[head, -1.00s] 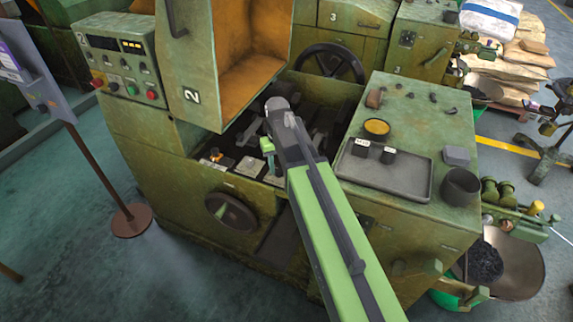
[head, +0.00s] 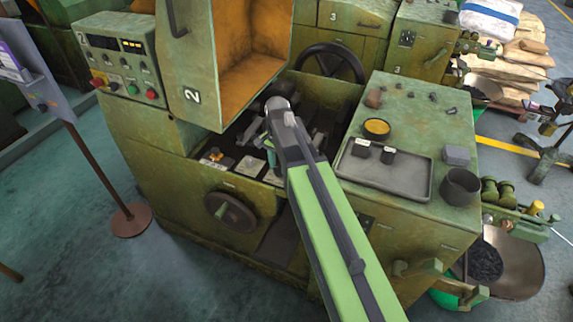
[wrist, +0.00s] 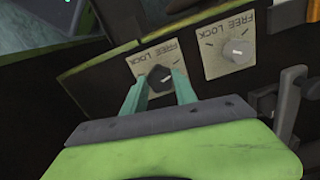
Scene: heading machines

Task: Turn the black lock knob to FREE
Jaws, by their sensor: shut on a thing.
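The black lock knob (wrist: 159,79) sits on a pale plate (wrist: 141,66) marked FREE and LOCK, which appears upside down in the wrist view. My gripper (wrist: 160,88) has its two teal fingers on either side of the knob, shut on it. I cannot make out which mark the knob points to. A second similar plate (wrist: 212,65) to the right carries a grey knob (wrist: 237,51) with a light pointer line. In the head view my gripper (head: 268,147) reaches down into the open bay of machine 2, and the black knob is hidden there.
The raised guard (head: 205,75) with an orange inside stands left of my arm. A handwheel (head: 230,212) is on the machine's front. The green cabinet top (head: 425,120) on the right holds a tray (head: 390,178) and a dark cup (head: 460,187).

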